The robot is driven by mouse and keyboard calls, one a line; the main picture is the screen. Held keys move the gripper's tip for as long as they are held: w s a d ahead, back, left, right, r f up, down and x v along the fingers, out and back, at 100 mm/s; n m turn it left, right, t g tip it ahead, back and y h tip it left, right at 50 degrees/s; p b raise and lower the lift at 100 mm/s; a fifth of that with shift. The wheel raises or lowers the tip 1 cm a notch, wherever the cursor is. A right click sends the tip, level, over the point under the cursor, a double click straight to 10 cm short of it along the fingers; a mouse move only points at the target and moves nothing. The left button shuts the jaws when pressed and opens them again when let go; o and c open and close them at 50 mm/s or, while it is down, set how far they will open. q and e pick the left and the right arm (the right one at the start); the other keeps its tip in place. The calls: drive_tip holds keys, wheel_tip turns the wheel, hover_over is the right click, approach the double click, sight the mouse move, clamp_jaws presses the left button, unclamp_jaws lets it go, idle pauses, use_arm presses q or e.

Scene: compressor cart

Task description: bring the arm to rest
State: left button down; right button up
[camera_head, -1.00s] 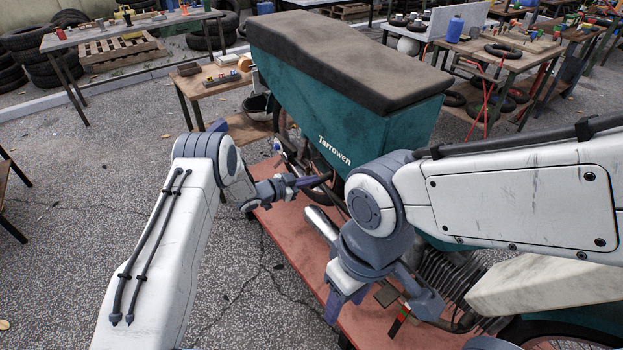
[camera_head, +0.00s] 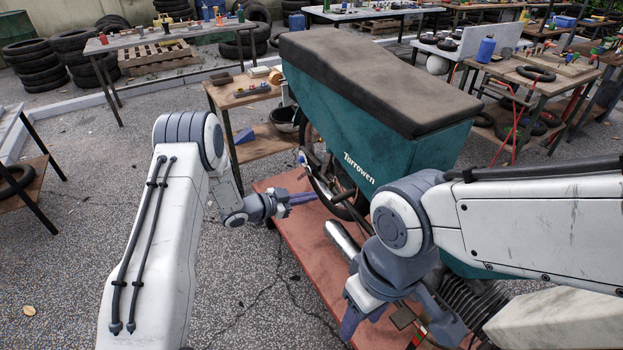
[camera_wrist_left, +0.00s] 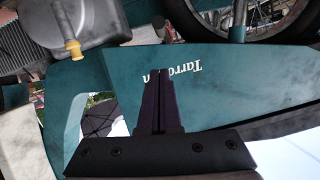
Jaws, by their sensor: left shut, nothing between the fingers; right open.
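My left gripper (camera_head: 303,198) is shut and empty, above the red platform (camera_head: 290,225), near the rear wheel of the motorcycle. In the left wrist view its dark fingers (camera_wrist_left: 160,100) are closed together in front of the teal body panel (camera_wrist_left: 225,85) with the upside-down lettering. My right gripper (camera_head: 398,330) is open, pointing down beside the engine at the lower right. A small dark piece with a red and green part shows near its fingers; I cannot tell whether they touch.
The teal motorcycle (camera_head: 345,150) with a dark seat (camera_head: 380,85) stands on the red platform. A small wooden table (camera_head: 240,92) stands behind my left arm. Workbenches (camera_head: 170,32) and tyres (camera_head: 35,65) line the back. Open paving (camera_head: 70,260) lies at the left.

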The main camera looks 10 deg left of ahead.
use_arm(q)
drive_tip(key=d+r+n+y+p, duration=0.1)
drive_tip(key=d+r+y, duration=0.2)
drive_tip(key=r+y, duration=0.35)
drive_tip(key=s+d+r+n+g+y+p, duration=0.1)
drive_tip(key=s+d+r+n+y, duration=0.1)
drive_tip(key=s+r, duration=0.6)
drive_tip(key=s+r+n+g, duration=0.1)
drive_tip(key=s+r+g, duration=0.1)
drive_tip(key=s, duration=0.9)
drive_tip(key=s+a+r+g+y+p, duration=0.1)
drive_tip(key=s+r+g, duration=0.1)
drive_tip(key=s, duration=0.9)
drive_tip(key=s+a+r+n+g+y+p, duration=0.1)
drive_tip(key=s+g, duration=0.3)
drive_tip(key=s, duration=0.7)
drive_tip(key=shift+a+r+n, duration=0.15)
drive_tip(key=shift+r+n, duration=0.15)
drive_tip(key=shift+r, duration=0.4)
